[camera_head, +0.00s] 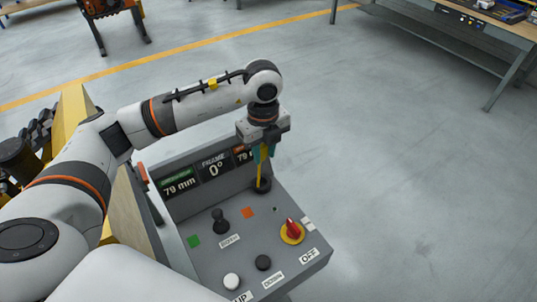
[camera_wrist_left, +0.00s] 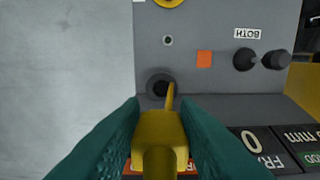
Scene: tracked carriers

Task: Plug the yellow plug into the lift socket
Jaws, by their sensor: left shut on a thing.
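My left gripper (camera_head: 262,156) points down over the back right of a grey control panel (camera_head: 205,262), its teal fingers shut on the yellow plug (camera_head: 260,170). In the left wrist view, the plug (camera_wrist_left: 158,128) sits between both fingers (camera_wrist_left: 160,135), and its thin tip points at a dark round socket (camera_wrist_left: 154,79). The socket also shows in the head view (camera_head: 263,187), right below the plug. The tip overlaps the socket's ring in both views; I cannot tell whether it is inside. My right gripper is not in view.
The panel carries a red and yellow rotary switch (camera_head: 292,231), a black joystick knob (camera_head: 220,222), white (camera_head: 232,281) and black (camera_head: 263,262) buttons, and displays (camera_head: 180,186) behind. A workbench (camera_head: 485,30) stands far off at upper right. The floor right of the panel is clear.

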